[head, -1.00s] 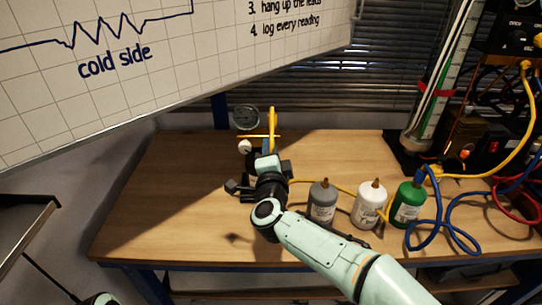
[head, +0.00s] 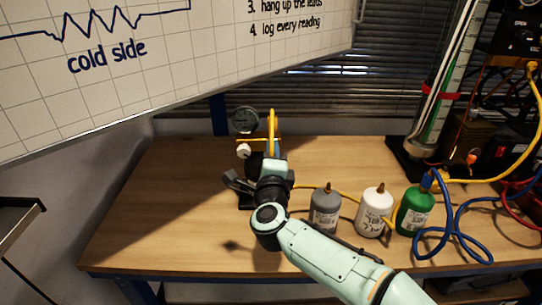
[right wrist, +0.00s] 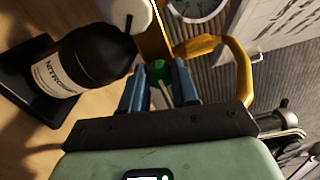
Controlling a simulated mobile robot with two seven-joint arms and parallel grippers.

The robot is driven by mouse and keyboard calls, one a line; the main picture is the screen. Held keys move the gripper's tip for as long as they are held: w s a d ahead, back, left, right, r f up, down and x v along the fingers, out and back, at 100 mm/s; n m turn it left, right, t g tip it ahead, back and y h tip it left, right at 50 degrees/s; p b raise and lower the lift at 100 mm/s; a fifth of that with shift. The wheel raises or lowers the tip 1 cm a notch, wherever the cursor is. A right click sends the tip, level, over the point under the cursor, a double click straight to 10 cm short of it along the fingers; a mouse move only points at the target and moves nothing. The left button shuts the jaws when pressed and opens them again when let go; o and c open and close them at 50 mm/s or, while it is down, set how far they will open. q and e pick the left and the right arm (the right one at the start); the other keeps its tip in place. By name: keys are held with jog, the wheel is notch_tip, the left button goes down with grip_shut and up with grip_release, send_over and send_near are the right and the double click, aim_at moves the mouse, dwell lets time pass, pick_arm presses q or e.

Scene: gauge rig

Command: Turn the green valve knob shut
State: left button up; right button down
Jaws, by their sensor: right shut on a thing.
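The green valve knob (right wrist: 156,69) shows in the right wrist view between the two blue fingers of my right gripper (right wrist: 158,79). The fingers are shut on it, and only part of its green top shows. The knob is beside a black bottle (right wrist: 97,55) with a white nitrogen label, below a round gauge (right wrist: 198,6). In the head view my right arm's wrist hides the knob and the fingertips. The gauge (head: 245,120) and a yellow bar (head: 273,128) stand just beyond the wrist. My left gripper is not in view.
Grey (head: 324,211), white (head: 374,212) and green (head: 415,211) squeeze bottles stand close to the right of my right arm. Blue cable (head: 446,240) lies at the right. A whiteboard (head: 130,70) hangs over the back left. The left part of the wooden bench (head: 160,205) is clear.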

jog(key=c, duration=0.8)
grip_release()
jog(key=shift+c, duration=0.2)
jog(key=shift+s, duration=0.1)
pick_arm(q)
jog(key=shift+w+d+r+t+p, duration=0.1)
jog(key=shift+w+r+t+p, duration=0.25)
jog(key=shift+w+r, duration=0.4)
pick_arm(e)
jog(key=s, duration=1.3)
jog(key=shift+s, duration=0.15)
jog(key=shift+d, duration=0.1)
